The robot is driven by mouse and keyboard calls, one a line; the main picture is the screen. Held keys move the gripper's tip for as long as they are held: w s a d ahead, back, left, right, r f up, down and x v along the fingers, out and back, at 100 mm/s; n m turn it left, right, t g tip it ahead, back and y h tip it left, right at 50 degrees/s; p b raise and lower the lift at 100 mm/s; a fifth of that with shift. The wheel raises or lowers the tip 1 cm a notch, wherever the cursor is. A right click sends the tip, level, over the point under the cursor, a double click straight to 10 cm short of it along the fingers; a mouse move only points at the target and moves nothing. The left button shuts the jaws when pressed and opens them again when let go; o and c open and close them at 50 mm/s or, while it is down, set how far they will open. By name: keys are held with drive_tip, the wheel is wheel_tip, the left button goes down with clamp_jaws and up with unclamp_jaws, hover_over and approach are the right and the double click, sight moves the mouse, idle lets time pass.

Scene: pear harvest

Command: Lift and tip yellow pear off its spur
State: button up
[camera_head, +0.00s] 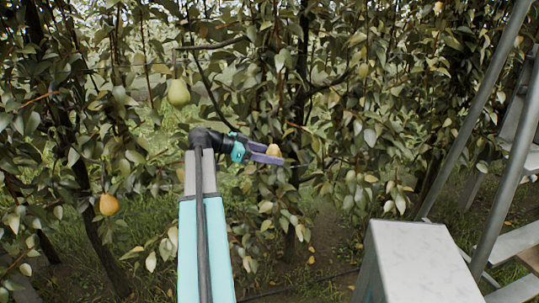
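A small yellow pear (273,149) shows among the leaves near the middle of the head view. My gripper (270,155), with purple fingers, reaches to the right from the end of my arm and its fingers overlap the pear's lower part. The pear's top stands clear above the fingers. I cannot tell whether the fingers touch the pear or only stand around it. The pear's spur is not clear among the leaves.
A green-yellow pear (178,93) hangs up and left, and an orange pear (109,204) hangs lower left. Leafy branches surround my gripper. A metal ladder (503,150) stands at the right, with a pale grey box-like surface (415,255) in front of it.

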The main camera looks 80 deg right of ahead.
drive_tip(key=c, duration=0.7)
drive_tip(key=shift+a+r, duration=0.1)
drive_tip(key=shift+s+a+n+p, duration=0.15)
drive_tip(key=shift+n+p, duration=0.15)
drive_tip(key=shift+p, duration=0.2)
drive_tip(key=shift+a+y+p, duration=0.2)
drive_tip(key=shift+y+p, duration=0.1)
drive_tip(key=shift+y, duration=0.1)
drive_tip(key=shift+a+r+n+y+p, duration=0.25)
drive_tip(key=shift+a+n+y+p, duration=0.85)
drive_tip(key=shift+p, duration=0.6)
drive_tip(key=shift+s+a+r+n+y+p, duration=0.1)
drive_tip(key=shift+a+r+n+y+p, duration=0.25)
drive_tip(key=shift+p, duration=0.7)
drive_tip(key=shift+a+r+n+y+p, duration=0.15)
drive_tip(key=shift+a+n+y+p, duration=0.15)
drive_tip(key=shift+n+y+p, duration=0.5)
